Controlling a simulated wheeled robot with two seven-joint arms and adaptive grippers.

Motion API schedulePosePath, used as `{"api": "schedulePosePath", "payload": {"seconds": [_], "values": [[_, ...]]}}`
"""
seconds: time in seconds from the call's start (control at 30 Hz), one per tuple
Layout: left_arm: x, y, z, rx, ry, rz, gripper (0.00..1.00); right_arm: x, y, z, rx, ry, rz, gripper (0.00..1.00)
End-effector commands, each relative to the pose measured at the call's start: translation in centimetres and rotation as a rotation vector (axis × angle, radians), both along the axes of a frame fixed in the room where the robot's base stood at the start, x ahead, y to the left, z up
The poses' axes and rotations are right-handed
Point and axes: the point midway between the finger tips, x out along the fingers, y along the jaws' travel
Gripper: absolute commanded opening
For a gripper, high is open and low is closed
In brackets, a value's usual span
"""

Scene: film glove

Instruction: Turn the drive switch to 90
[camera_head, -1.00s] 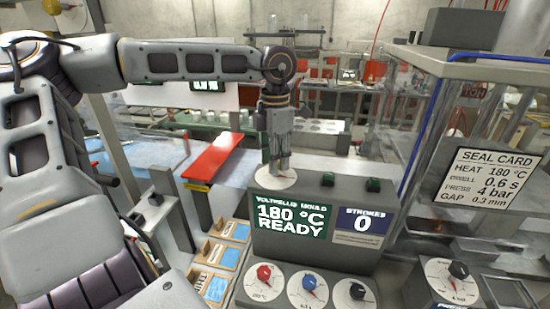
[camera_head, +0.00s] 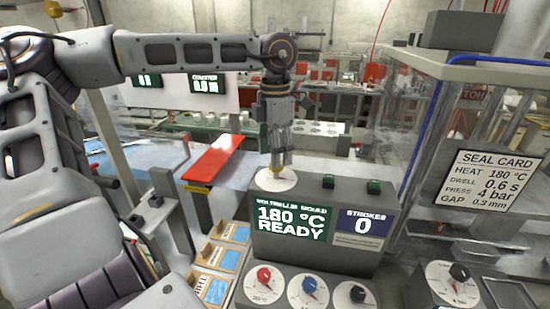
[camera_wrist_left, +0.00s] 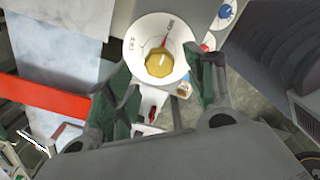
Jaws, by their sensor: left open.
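The drive switch is a yellow knob (camera_wrist_left: 158,63) on a round white dial (camera_wrist_left: 145,30) in the left wrist view. A red line on the dial runs from the knob toward a label at upper right; another label sits at left, and both are too small to read surely. In the head view the dial (camera_head: 265,182) lies on top of the grey control box. My left gripper (camera_head: 277,168) points down over it, fingers apart and empty; the knob shows just below the fingertips. In the wrist view the knob appears between and beyond the fingers. My right gripper is not seen.
The grey box's front has a green screen (camera_head: 291,217) reading 180 °C READY and a strokes screen (camera_head: 361,224) reading 0. Two green buttons sit on its top, right of the dial. Red, blue and black knobs are below. A red bar (camera_head: 215,157) lies to the left.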

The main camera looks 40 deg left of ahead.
Motion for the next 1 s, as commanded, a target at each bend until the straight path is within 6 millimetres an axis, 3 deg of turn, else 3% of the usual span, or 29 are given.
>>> {"api": "schedulePosePath", "payload": {"seconds": [0.53, 0.73, 1.0], "values": [[0.0, 0.0, 7.8, 0.001, -0.003, 0.001, 0.54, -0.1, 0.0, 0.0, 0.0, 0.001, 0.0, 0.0], [0.0, 0.0, 9.1, 0.001, -0.001, 0.0, 0.54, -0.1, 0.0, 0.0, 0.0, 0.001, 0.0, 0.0], [0.0, 0.0, 9.4, 0.0, -0.001, -0.001, 0.54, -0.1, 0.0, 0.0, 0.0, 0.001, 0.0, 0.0]]}}
